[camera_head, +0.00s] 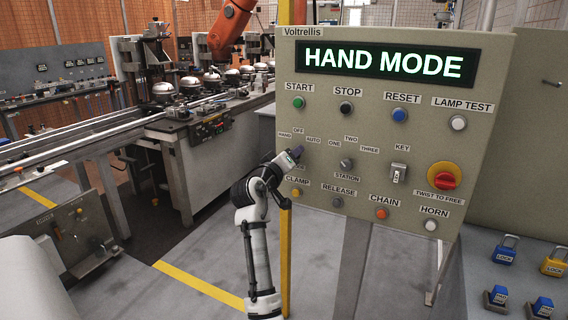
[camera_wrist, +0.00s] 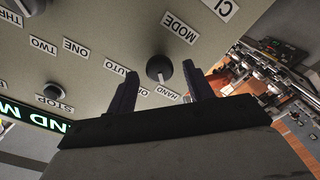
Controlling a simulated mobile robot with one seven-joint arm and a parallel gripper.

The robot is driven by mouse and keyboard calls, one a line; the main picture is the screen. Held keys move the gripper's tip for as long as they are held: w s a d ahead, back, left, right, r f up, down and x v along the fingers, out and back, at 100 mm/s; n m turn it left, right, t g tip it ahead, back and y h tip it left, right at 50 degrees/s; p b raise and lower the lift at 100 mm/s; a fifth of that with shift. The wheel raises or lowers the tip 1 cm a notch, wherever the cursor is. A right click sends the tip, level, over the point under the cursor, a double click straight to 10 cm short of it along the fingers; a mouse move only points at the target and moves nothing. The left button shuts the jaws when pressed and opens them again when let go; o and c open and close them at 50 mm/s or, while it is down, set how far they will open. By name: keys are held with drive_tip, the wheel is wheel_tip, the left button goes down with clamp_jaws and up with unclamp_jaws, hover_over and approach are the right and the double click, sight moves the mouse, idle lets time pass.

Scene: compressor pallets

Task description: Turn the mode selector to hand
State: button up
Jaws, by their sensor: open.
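The mode selector (camera_wrist: 160,69) is a dark round knob on the beige control panel, seen in the wrist view with HAND, OFF and AUTO labels around it. Its pale pointer mark appears to face the HAND label (camera_wrist: 168,93). My gripper (camera_wrist: 160,74) is open, with one dark finger on each side of the knob and visible gaps between. In the head view my gripper (camera_head: 296,153) is at the panel's left side and hides the selector. The panel's display (camera_head: 382,63) reads HAND MODE.
Near the selector are the station knob (camera_head: 346,164), the green START button (camera_head: 299,103), the yellow CLAMP button (camera_head: 296,192) and the key switch (camera_head: 398,173). A red emergency stop (camera_head: 445,180) is at the right. A yellow post (camera_head: 285,235) stands beside the panel's left edge.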

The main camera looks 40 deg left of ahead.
drive_tip(key=b+v, duration=0.3)
drive_tip(key=v, duration=1)
drive_tip(key=shift+s+d, duration=0.15)
drive_tip(key=shift+s, duration=0.1)
